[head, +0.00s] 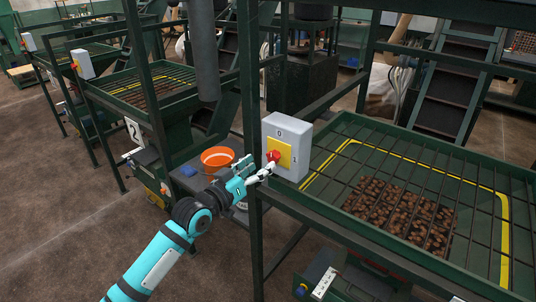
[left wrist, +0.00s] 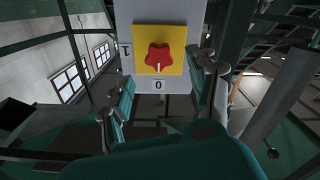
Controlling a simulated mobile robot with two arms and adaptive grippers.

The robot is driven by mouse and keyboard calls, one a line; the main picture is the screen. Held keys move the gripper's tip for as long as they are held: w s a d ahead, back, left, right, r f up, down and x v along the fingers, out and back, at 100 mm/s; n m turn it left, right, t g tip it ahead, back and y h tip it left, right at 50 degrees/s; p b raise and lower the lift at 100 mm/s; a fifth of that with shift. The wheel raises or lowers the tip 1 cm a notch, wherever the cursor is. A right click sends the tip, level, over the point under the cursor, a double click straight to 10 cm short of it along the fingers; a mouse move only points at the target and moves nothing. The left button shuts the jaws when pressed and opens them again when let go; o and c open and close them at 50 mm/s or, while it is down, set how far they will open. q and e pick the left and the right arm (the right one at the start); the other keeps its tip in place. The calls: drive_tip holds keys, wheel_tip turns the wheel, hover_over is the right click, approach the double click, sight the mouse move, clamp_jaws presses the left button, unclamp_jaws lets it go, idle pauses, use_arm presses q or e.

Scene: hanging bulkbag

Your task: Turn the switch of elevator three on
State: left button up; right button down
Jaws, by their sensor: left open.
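A grey switch box (head: 287,135) with a yellow plate is fixed to the green frame in the head view's middle. Its red knob (head: 273,156) also shows in the left wrist view (left wrist: 158,55), on the yellow plate (left wrist: 175,40). The plate's surround is marked 0 and 1. The knob's white mark points at the 0. My left gripper (head: 262,172) is open at the knob's front. In the left wrist view its fingers stand apart below the knob, left and right of it; contact cannot be told. No number three is legible. My right gripper is out of view.
A green hopper with a bar grate (head: 400,200) holding brown beans lies right of the box. An orange bucket (head: 217,158) stands behind my left arm. Further left is another station with a sign 2 (head: 135,130) and its own switch box (head: 83,64). Green posts stand close by.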

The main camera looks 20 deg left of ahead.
sight(271, 157)
use_arm(q)
drive_tip(key=shift+p+x, duration=0.35)
drive_tip(key=shift+x, duration=1.95)
drive_tip(key=c, duration=1.2)
